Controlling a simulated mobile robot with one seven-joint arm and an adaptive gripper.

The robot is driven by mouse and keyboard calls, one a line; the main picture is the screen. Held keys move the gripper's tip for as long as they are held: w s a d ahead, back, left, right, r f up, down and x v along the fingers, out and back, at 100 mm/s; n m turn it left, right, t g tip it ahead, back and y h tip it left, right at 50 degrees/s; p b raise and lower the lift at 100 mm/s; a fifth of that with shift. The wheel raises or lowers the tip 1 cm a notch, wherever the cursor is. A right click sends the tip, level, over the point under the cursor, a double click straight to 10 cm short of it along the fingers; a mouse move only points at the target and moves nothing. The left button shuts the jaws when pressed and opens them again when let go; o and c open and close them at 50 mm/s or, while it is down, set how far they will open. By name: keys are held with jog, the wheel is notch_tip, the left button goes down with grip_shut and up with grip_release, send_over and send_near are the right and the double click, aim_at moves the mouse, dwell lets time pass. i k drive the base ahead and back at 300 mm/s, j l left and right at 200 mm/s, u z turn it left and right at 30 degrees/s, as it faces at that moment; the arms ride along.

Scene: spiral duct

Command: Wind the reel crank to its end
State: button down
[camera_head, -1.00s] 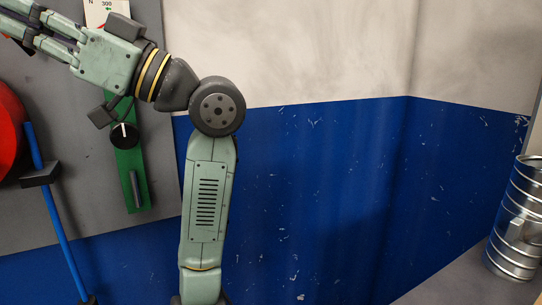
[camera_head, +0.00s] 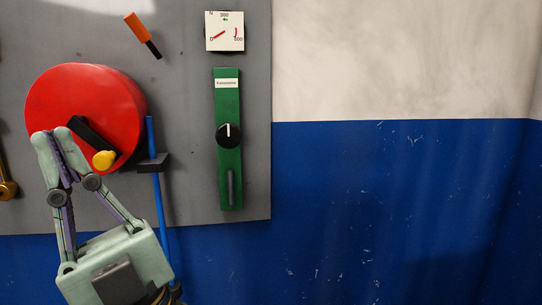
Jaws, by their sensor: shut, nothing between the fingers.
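The red reel (camera_head: 85,85) is mounted on the grey panel at the left of the head view. Its black crank arm (camera_head: 88,134) slants down to the right from near the reel's middle and ends in a yellow knob (camera_head: 104,159). My gripper (camera_head: 58,140) is in front of the reel's lower left part, left of the crank and knob. Its fingers are shut and hold nothing. They hide part of the reel's lower edge, and I cannot tell whether they touch it. A blue band (camera_head: 157,205) runs down from the reel's right side through a black guide (camera_head: 153,163).
A green strip (camera_head: 229,100) with a black dial (camera_head: 229,135) and a slot is right of the reel. A gauge (camera_head: 224,31) hangs above it. An orange-handled tool (camera_head: 138,28) and a brass part (camera_head: 6,188) are on the grey panel (camera_head: 190,120). The right side is bare wall.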

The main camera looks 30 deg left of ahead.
aim_at(103, 161)
jog(key=u, duration=1.65)
jog(key=k+j+u, duration=0.1)
jog(key=j+u, duration=0.25)
jog(key=k+j+u, duration=0.1)
jog(key=u, duration=0.3)
jog(key=i+j, duration=0.05)
